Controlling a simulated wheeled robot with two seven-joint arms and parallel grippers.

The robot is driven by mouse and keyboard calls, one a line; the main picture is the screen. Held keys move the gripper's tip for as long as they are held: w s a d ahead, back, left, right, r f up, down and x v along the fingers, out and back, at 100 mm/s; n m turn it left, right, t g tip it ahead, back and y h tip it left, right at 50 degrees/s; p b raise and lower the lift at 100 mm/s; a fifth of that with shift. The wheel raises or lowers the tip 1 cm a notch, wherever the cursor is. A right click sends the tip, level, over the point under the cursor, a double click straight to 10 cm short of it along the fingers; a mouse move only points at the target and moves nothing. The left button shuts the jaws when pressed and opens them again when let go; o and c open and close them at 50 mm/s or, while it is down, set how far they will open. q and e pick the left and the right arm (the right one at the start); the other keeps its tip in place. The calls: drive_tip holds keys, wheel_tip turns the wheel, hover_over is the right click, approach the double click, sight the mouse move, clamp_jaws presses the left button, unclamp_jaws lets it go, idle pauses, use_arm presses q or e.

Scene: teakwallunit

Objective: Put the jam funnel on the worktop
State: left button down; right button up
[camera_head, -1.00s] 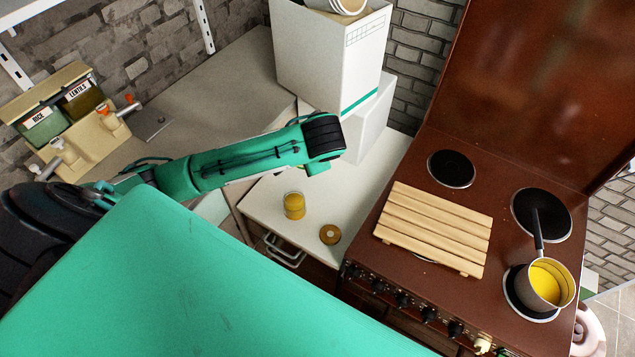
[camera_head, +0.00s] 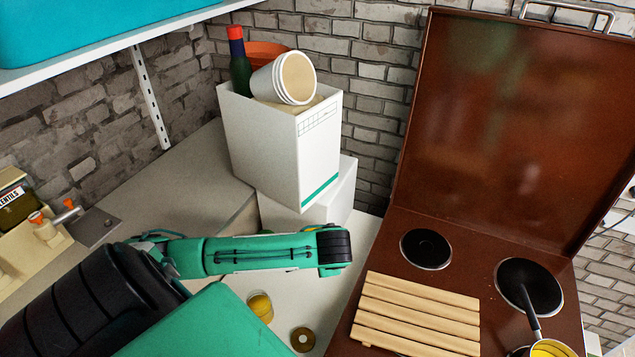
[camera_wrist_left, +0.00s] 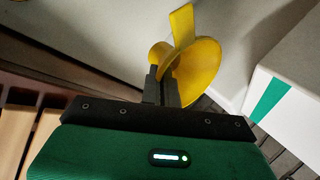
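The yellow jam funnel (camera_wrist_left: 200,72) shows in the left wrist view, with its rounded cone and a flat tab pointing up. My left gripper (camera_wrist_left: 162,85) has its two dark fingers close together on the funnel's near side, and it appears held there. I cannot tell a gap between funnel and the pale surface behind it. In the head view my left arm reaches across the pale worktop (camera_head: 361,238); its gripper and the funnel are hidden. My right gripper is out of view.
A yellow jar (camera_head: 260,306) and a round lid (camera_head: 303,339) stand on the worktop. A white box (camera_head: 280,150) holding cups and a bottle is behind. The brown stove (camera_head: 455,283) at right carries a slatted wooden rack (camera_head: 418,312) and a saucepan (camera_head: 550,349).

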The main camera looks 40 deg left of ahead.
use_arm(q)
wheel_tip(320, 180, down, 13)
drive_tip(key=shift+r+p, duration=0.15)
drive_tip(key=shift+p, duration=0.8)
drive_tip(key=shift+f, duration=0.25)
drive_tip(key=shift+f, duration=0.1)
drive_tip(key=c, duration=1.7)
unclamp_jaws()
drive_tip(key=shift+r, duration=0.2)
drive_tip(key=shift+s+d+r, duration=0.1)
drive_tip(key=shift+d+r, duration=0.1)
drive_tip(key=shift+r, duration=0.05)
drive_tip(key=b+v, duration=0.1)
drive_tip(key=v, duration=1)
drive_tip(key=shift+r+b, duration=0.15)
drive_tip(key=shift+b, duration=0.25)
